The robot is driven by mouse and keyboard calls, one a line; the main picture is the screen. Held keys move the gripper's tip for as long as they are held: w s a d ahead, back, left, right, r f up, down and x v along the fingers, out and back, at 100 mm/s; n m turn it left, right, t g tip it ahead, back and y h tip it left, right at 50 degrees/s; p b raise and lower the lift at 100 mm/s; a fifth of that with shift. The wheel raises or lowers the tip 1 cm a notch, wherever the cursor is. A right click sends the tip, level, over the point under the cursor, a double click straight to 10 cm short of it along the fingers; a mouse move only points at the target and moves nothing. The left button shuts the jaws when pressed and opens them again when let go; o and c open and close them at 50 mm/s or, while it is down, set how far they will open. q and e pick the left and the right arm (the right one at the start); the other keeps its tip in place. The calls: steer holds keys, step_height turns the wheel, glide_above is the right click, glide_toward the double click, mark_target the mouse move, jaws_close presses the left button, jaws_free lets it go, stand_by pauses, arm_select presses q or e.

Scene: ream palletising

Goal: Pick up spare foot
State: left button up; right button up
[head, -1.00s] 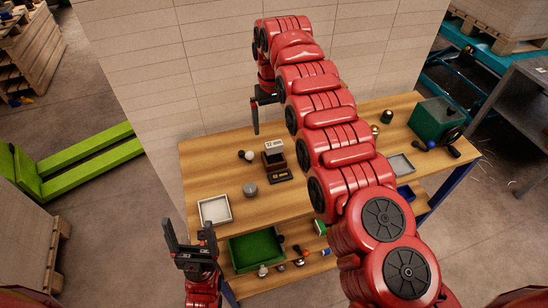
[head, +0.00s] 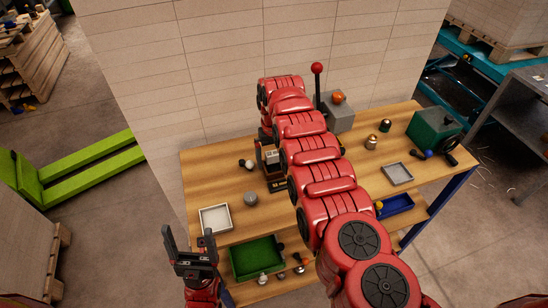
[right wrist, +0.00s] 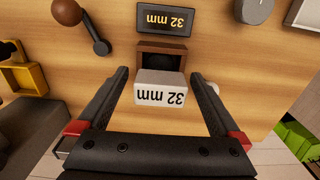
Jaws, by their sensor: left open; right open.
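A pale block marked 32 mm (right wrist: 160,88) stands at a brown holder (right wrist: 163,51) with a dark opening, beside a black plate marked 32 mm (right wrist: 164,20). No part is labelled spare foot; this block may be it. My right gripper (right wrist: 160,73) is open, one finger on each side of the block and holder, with gaps visible. In the head view, the block (head: 270,157) is partly hidden by my right arm. My left gripper (head: 188,236) is open and empty, in front of the bench's left end.
The wooden bench (head: 222,178) carries a white tray (head: 215,219), a grey knob (head: 250,198), a dark ball-ended piece (right wrist: 86,28), a grey box with a red-knobbed lever (head: 339,116) and a green machine (head: 433,128). A green bin (head: 258,258) sits below. A wall stands behind.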

jaws_close()
stand_by(0.4)
steer(key=shift+r, duration=0.2)
